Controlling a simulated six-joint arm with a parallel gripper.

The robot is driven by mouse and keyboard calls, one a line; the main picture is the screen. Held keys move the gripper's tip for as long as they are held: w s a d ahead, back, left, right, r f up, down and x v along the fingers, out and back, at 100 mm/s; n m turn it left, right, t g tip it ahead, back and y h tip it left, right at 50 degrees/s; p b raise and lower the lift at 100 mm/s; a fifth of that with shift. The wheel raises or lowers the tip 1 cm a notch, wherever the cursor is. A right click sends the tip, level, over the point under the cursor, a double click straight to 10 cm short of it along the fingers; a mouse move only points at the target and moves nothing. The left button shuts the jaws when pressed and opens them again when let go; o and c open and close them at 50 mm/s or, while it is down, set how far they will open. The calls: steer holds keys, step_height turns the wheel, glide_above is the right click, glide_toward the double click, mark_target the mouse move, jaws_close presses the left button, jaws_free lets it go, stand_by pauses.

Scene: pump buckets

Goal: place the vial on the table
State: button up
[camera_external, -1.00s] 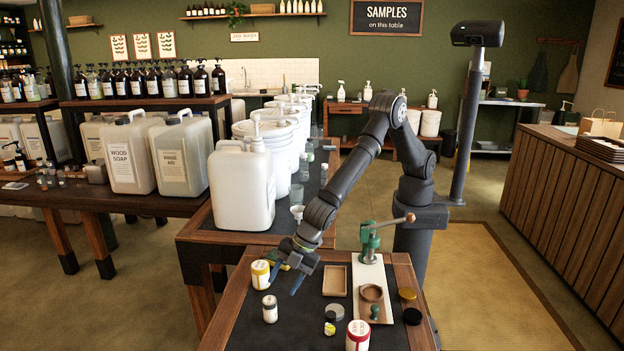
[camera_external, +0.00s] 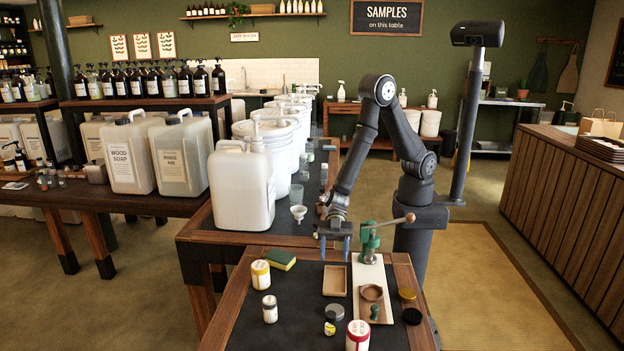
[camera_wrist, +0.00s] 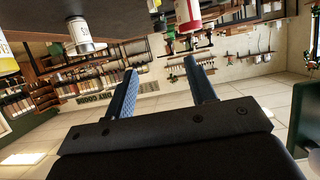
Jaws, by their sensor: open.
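My gripper (camera_external: 334,250) is over the back edge of the dark-topped front table (camera_external: 290,325), left of the green press. Its two blue fingers point down, apart, with nothing between them; they also show apart in the wrist view (camera_wrist: 160,68). I cannot tell which thing is the vial. Small capped bottles (camera_external: 310,152) stand on the bench behind. The white jar shows upside down in the wrist view (camera_wrist: 84,36).
A green press (camera_external: 370,243) with a wooden handle stands on a pale board, close right of my gripper. A large white jug (camera_external: 240,190) and a small funnel (camera_external: 298,213) stand behind.

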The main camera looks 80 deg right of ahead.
mark_target(331, 311)
steer(key=x, duration=1.7)
steer(key=shift+a+f, duration=0.1)
steer(key=shift+a, duration=0.05)
jaws_close()
steer(key=shift+r, duration=0.6)
steer(key=w+d+r, duration=0.5)
steer(key=d+r, duration=0.5)
steer(key=shift+w+d, duration=0.15)
steer(key=shift+w, duration=0.2)
